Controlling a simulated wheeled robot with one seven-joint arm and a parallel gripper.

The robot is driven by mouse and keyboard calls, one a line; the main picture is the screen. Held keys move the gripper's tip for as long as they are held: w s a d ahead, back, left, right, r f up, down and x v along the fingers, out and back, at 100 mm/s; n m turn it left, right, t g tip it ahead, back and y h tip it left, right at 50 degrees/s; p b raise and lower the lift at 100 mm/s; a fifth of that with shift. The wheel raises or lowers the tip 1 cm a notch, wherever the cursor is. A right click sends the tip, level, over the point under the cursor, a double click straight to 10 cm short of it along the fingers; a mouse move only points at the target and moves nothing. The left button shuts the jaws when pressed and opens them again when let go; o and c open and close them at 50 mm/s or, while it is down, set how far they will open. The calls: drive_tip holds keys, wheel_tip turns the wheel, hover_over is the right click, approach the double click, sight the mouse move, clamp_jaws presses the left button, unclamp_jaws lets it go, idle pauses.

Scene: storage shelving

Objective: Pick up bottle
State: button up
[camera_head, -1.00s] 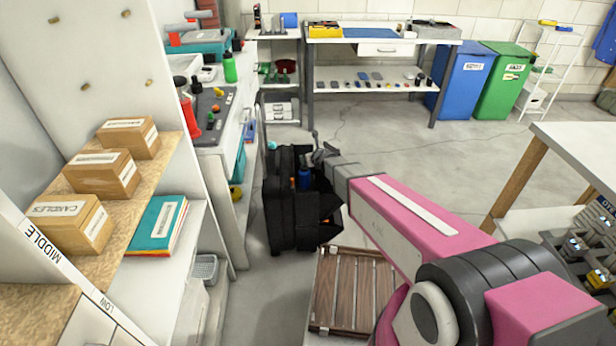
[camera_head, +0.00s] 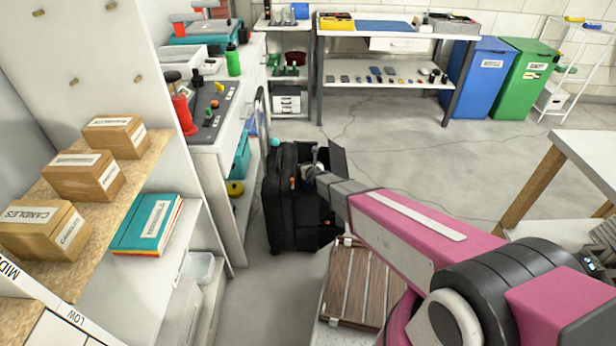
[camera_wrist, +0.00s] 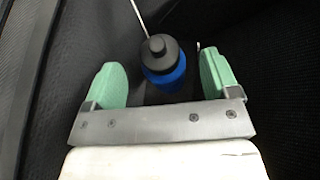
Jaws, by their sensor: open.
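The blue bottle with a black cap (camera_wrist: 165,70) stands inside a dark fabric bag in the wrist view. My gripper (camera_wrist: 161,78) is open, with one pale green finger on each side of the bottle and gaps between them. The bottle's lower part is hidden in the dark interior. In the head view, the black bag (camera_head: 282,220) stands open on the floor. The end of my arm is at its opening. I cannot make out the bottle there.
A white workbench (camera_head: 222,125) stands left of the bag, and shelves with candle boxes (camera_head: 84,175) are nearer left. A slatted brown wooden piece (camera_head: 358,285) lies in front. Grey floor (camera_head: 400,150) is clear behind and to the right.

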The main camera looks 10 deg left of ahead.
drive_tip(key=x, duration=0.4)
drive_tip(key=shift+w+a+f, duration=0.1)
drive_tip(key=shift+a+f, duration=0.05)
drive_tip(key=c, duration=1.5)
clamp_jaws()
